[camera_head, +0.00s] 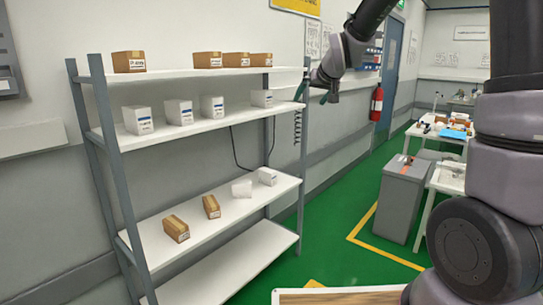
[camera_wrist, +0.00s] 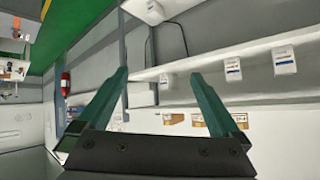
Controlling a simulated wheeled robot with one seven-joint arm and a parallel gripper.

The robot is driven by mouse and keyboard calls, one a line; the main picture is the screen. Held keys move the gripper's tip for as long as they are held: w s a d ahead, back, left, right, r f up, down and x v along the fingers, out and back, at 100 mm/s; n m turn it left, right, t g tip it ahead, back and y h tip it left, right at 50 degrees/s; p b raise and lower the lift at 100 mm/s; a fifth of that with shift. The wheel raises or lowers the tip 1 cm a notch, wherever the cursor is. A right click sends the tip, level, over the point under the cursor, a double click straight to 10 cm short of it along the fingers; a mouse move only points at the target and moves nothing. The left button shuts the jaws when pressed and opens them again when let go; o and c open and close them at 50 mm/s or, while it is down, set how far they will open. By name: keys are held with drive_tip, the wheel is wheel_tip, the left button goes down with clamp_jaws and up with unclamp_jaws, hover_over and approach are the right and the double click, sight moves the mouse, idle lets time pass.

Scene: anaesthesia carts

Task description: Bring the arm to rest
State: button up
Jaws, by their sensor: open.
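My arm (camera_head: 355,35) reaches in from the top of the head view and bends down beside the shelving unit. My gripper (camera_head: 317,98) hangs at the right end of the shelves, near the upper right post. In the wrist view my gripper (camera_wrist: 160,75) shows two green fingers spread wide apart with nothing between them. The shelving unit (camera_head: 222,187) holds white boxes (camera_head: 179,112) and brown boxes (camera_head: 237,60). The wrist picture is turned over, with the brown boxes (camera_wrist: 210,119) below the white ones (camera_wrist: 232,68).
A grey bin (camera_head: 402,200) and a cluttered white table (camera_head: 430,131) stand at the right. A red fire extinguisher (camera_head: 377,103) hangs on the back wall. The green floor (camera_head: 325,220) is open between shelves and bin. A light-topped board edge (camera_head: 340,296) shows at bottom.

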drive_tip(key=s+d+r+m+g, duration=0.1)
drive_tip(key=s+d+r, duration=0.15)
drive_tip(key=s, duration=0.35)
drive_tip(key=s+d+r+m+h, duration=0.1)
drive_tip(key=s+d, duration=0.3)
drive_tip(key=s, duration=0.1)
drive_tip(key=s+d+r+m+g, duration=0.1)
drive_tip(key=s+d+r, duration=0.15)
drive_tip(key=s, duration=0.35)
drive_tip(key=s+d+f+m+g, duration=0.1)
drive_tip(key=s+d+f+m, duration=0.1)
drive_tip(key=s, duration=1.3)
drive_tip(key=shift+s+d, duration=0.35)
drive_tip(key=shift+d, duration=0.15)
